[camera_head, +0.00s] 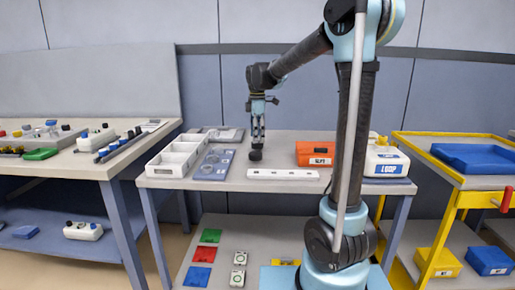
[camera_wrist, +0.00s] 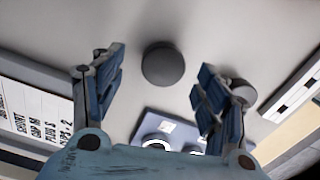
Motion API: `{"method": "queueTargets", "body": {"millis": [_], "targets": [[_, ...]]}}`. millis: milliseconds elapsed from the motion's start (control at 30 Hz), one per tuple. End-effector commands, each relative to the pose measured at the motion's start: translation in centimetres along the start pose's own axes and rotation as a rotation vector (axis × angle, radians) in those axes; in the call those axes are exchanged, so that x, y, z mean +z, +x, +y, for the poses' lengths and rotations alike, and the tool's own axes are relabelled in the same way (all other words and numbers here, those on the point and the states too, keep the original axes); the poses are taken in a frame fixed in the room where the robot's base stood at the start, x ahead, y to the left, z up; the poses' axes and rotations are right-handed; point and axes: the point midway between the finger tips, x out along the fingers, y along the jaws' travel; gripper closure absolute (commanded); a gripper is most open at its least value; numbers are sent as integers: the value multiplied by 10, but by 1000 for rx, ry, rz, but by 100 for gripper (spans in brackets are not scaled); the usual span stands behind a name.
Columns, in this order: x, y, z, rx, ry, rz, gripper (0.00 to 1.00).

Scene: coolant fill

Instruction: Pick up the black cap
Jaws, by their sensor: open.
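The black cap (camera_head: 255,155) stands on the grey worktable (camera_head: 290,150), just under my gripper (camera_head: 258,136) in the head view. In the wrist view the cap (camera_wrist: 163,63) is a round dark disc on the pale table top. My gripper (camera_wrist: 161,72) is open, with one blue finger to the left of the cap and one to the right. Gaps show between the cap and both fingers in that view. Nothing is held. The head view is too small to tell the height of the fingertips over the table.
A white compartment tray (camera_head: 165,170) and a blue-grey plate with rings (camera_head: 213,164) lie left of the cap. A white strip with holes (camera_head: 283,174) lies in front. An orange box (camera_head: 315,154) and a white container (camera_head: 387,160) stand to the right.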

Motion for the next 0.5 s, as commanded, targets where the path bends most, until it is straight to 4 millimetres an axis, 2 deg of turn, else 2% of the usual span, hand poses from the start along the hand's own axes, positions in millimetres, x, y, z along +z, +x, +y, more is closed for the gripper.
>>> {"method": "queueTargets", "body": {"millis": [233, 500], "targets": [[0, 32, -3, 0, 0, 0, 32], [0, 42, -4, 0, 0, 0, 32]]}}
